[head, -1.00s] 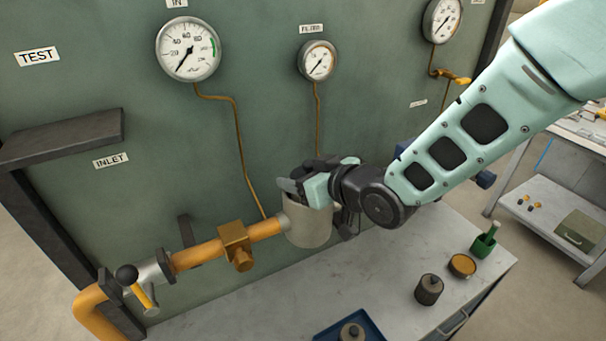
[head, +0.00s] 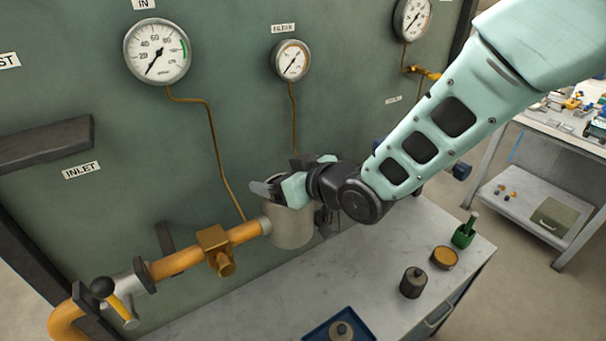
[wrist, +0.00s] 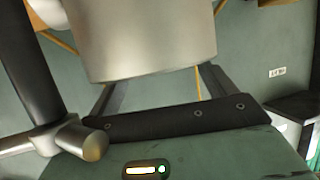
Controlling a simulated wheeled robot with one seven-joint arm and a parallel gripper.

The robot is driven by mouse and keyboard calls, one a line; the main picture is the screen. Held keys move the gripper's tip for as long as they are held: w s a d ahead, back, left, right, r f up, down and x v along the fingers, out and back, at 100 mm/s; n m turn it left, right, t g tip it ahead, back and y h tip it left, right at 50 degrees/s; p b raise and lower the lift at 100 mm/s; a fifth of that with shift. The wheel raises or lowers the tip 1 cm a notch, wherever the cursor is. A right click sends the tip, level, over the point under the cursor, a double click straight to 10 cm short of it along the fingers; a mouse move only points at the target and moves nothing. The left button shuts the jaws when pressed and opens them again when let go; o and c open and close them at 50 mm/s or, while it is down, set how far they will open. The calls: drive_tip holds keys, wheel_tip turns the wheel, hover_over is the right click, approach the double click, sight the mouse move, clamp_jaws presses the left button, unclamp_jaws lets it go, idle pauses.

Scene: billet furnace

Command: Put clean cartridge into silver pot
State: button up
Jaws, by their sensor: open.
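The silver pot (head: 290,226) is a plain metal cylinder at the end of the orange pipe, in front of the green panel. My gripper (head: 268,183) is open at the pot's upper rim, with its fingers pointing left. In the wrist view a large silver cylinder (wrist: 145,45), apparently the pot, fills the top, in front of my fingers (wrist: 157,88). A dark grey cartridge (head: 413,283) stands upright on the bench. Another cartridge (head: 341,331) is in the blue tray, partly cut off. I cannot tell which is clean. The pot's inside is hidden.
The grey bench (head: 375,255) is mostly clear between pot and cartridge. A round orange-topped tin (head: 444,258) and a green holder (head: 463,237) stand at its right. The blue tray (head: 318,335) is at the front. The orange pipe (head: 180,260) with a valve handle (head: 115,300) runs left.

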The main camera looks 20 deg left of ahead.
drive_tip(key=shift+s+d+p, duration=0.1)
drive_tip(key=shift+d+p, duration=0.05)
drive_tip(key=shift+p, duration=0.3)
drive_tip(key=b+v, duration=0.5)
drive_tip(key=v, duration=0.7)
drive_tip(key=shift+r+b, duration=0.25)
drive_tip(key=shift+b, duration=0.1)
drive_tip(key=s+d+f+m+g+h, duration=0.2)
drive_tip(key=s+d+h, duration=0.3)
drive_tip(key=s+d, duration=0.3)
drive_tip(key=s+d+f+m+g+h, duration=0.2)
drive_tip(key=s+d+f+g+h, duration=0.2)
drive_tip(key=s+d, duration=0.5)
drive_tip(key=d+h, duration=0.2)
drive_tip(key=d, duration=0.3)
drive_tip(key=shift+s+d+m, duration=0.2)
drive_tip(key=shift+s+m, duration=0.1)
drive_tip(key=shift+f, duration=0.1)
